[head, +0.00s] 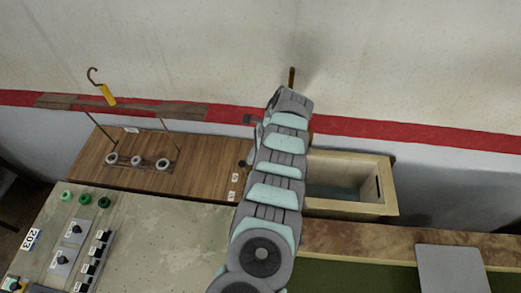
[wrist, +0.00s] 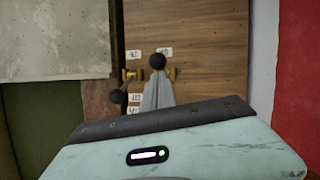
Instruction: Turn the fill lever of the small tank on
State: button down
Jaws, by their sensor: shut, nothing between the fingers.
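In the wrist view my gripper (wrist: 157,88) is shut, its grey fingers narrowing to a tip just below a black ball knob (wrist: 157,61). I cannot tell whether they touch. A second lever's black ball knob (wrist: 117,97) is lower left. Brass fittings (wrist: 130,74) sit beside the levers on the wooden panel, with small white labels (wrist: 164,51) whose writing is too small to read surely. In the head view an open cream-rimmed tank (head: 393,190) holds dark water, right of my arm. My arm hides the fingers there. Which lever is the small tank's fill lever is unclear.
A wooden board (head: 205,150) with a row of rings (head: 137,160) and a wire frame lies left of my arm. A grey control panel (head: 140,235) with buttons and switches is at lower left.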

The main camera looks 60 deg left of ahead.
aim_at(241, 161)
jog(key=shift+s+a, duration=0.1)
jog(key=shift+s, duration=0.1)
jog(key=shift+s+a+f+t+h+p, duration=0.1)
jog(key=shift+s+a+t+h+p, duration=0.55)
jog(key=shift+s, duration=0.4)
jog(key=shift+s+a, duration=0.25)
jog(key=shift+s, duration=0.05)
jog(key=shift+w, duration=0.1)
